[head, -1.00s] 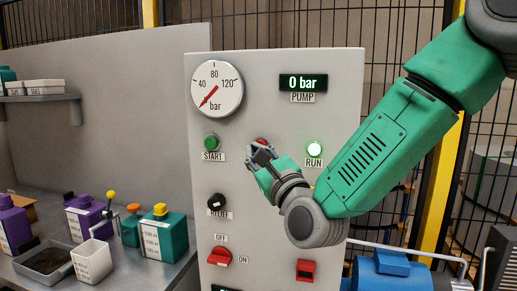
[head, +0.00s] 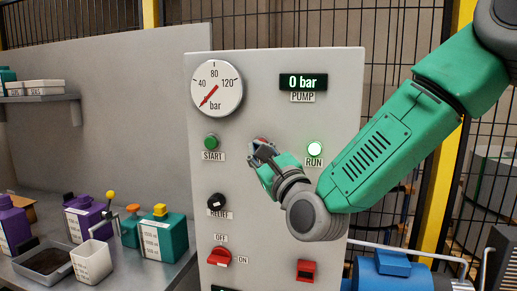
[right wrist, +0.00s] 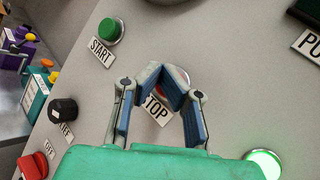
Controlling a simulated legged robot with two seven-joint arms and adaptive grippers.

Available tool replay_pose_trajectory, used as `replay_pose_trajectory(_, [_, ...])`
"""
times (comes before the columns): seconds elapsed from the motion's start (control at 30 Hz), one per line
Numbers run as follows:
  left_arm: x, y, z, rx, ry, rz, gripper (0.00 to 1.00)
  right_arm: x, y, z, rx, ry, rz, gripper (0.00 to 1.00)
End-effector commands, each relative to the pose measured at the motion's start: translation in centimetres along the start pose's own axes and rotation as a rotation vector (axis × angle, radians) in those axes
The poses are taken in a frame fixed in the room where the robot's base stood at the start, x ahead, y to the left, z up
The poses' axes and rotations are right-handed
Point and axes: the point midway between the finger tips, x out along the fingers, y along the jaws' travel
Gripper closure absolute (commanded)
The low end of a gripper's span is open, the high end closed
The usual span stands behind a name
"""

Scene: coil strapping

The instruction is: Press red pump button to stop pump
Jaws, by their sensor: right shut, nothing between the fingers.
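The red stop button (right wrist: 186,76) is on the grey control panel (head: 270,75), mostly hidden behind my right gripper in both views. Part of its label, reading "TOP", shows between the fingers in the right wrist view. My right gripper (head: 258,150) is shut and empty, its fingertips together in front of the button. In the right wrist view the fingertips (right wrist: 163,80) overlap the button; I cannot tell whether they touch it. The green RUN lamp (head: 315,148) is lit. The pump display (head: 303,82) reads 0 bar. My left gripper is not in view.
The green START button (head: 211,142) is left of the stop button. The black RELIEF knob (head: 216,202) and a red OFF/ON switch (head: 219,256) are below. A gauge (head: 216,88) is above. Bottles and a white cup (head: 92,262) stand on the left bench.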

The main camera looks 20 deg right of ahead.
Motion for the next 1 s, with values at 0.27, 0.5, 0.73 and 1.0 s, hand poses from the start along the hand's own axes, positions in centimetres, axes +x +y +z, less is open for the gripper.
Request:
replay_pose_trajectory(0.27, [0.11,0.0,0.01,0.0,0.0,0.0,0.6,0.26,-0.18,-0.21,0.0,0.0,-0.001,1.0])
replay_pose_trajectory(0.5, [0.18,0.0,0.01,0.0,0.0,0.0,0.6,0.48,-0.31,-0.4,0.0,0.001,0.0,1.0])
replay_pose_trajectory(0.73, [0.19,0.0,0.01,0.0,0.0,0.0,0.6,0.56,-0.36,-0.48,0.0,0.002,0.0,1.0])
replay_pose_trajectory(1.0, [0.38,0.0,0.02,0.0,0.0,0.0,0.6,0.31,-0.19,-0.37,0.0,0.002,-0.001,1.0])
